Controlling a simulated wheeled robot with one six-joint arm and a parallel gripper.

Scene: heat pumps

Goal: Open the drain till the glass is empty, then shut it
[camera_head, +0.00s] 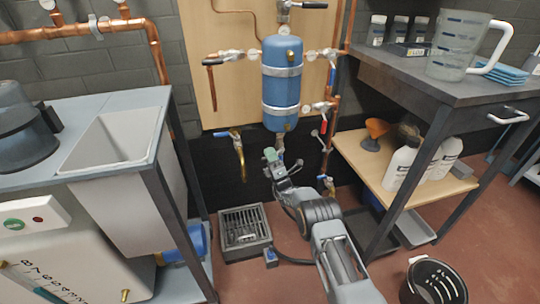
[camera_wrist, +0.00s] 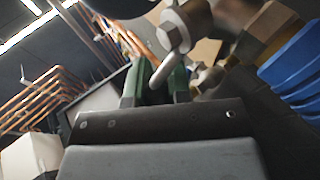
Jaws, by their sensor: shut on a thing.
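A blue cylindrical vessel (camera_head: 282,85) hangs on the wooden wall board, with brass fittings below it. In the wrist view the vessel's blue end (camera_wrist: 295,70) is at the right, beside a brass fitting (camera_wrist: 262,35). A silver drain lever (camera_wrist: 175,32) reaches down from the brass parts to between my green finger pads. My gripper (camera_head: 271,156) is just under the vessel. In the wrist view my gripper (camera_wrist: 164,85) is shut on the lever. The valve body is partly hidden and I cannot tell whether it is open. I cannot make out a sight glass or any flowing water.
A grated floor drain box (camera_head: 245,228) stands below and left of the vessel. A sink bench (camera_head: 100,140) is on the left. A dark bench (camera_head: 420,85) with a clear jug (camera_head: 457,45) is on the right. A black bucket (camera_head: 435,281) stands at lower right.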

